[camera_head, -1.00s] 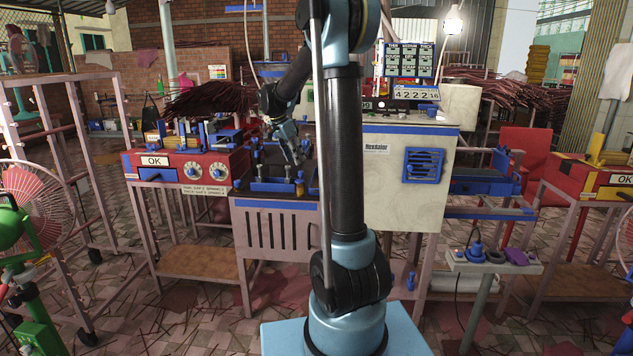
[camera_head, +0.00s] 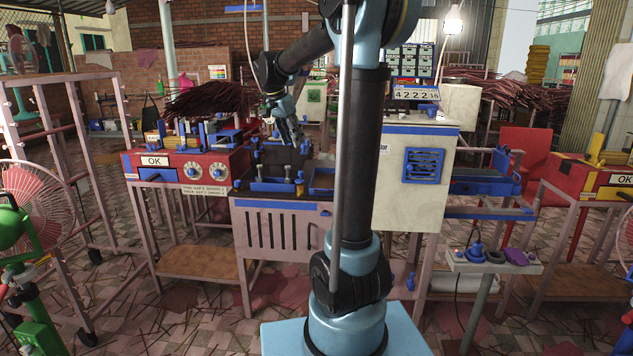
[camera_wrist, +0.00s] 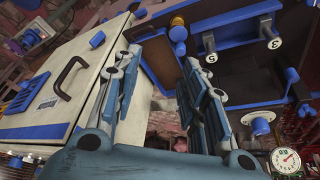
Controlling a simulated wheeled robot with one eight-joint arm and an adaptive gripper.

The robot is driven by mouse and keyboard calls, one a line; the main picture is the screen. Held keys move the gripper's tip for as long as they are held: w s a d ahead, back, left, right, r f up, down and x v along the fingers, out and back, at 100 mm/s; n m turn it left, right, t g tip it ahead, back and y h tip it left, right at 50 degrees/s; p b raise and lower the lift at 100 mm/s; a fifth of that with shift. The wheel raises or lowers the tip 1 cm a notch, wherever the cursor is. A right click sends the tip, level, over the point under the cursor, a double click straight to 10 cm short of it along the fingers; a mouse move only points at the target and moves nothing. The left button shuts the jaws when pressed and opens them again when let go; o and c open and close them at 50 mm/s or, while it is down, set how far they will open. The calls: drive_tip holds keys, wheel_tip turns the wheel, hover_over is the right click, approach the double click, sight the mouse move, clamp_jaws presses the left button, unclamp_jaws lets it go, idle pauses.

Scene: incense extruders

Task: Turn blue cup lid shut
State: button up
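I cannot make out for certain which part is the blue cup lid. In the wrist view a round blue knob (camera_wrist: 178,33) stands beyond my fingers, and a second blue round cap (camera_wrist: 261,125) sits at the right. My gripper (camera_wrist: 163,65) is open with nothing between its two fingers.
The white cabinet (camera_head: 412,185) stands right of the bench. A red machine (camera_head: 190,168) with an OK sign is at the left. In the wrist view, cylinders marked 5 (camera_wrist: 210,45) and 3 (camera_wrist: 270,28) stand on blue rails. A small stand (camera_head: 495,265) is at the front right.

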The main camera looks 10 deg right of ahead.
drive_tip(key=s+d+f+n, duration=0.1)
drive_tip(key=s+f+n, duration=0.1)
drive_tip(key=s, duration=0.5)
drive_tip(key=s+d+f+n+y, duration=0.1)
drive_tip(key=s+d+f+n, duration=0.1)
drive_tip(key=s, duration=0.5)
drive_tip(key=s+d+f+n, duration=0.1)
drive_tip(key=s+f+n, duration=0.1)
drive_tip(key=s+f, duration=0.2)
drive_tip(key=s, duration=0.3)
drive_tip(key=shift+s+d+f+y, duration=0.2)
drive_tip(key=shift+d+y, duration=0.1)
drive_tip(key=shift+y, duration=0.1)
drive_tip(key=shift+s, duration=0.1)
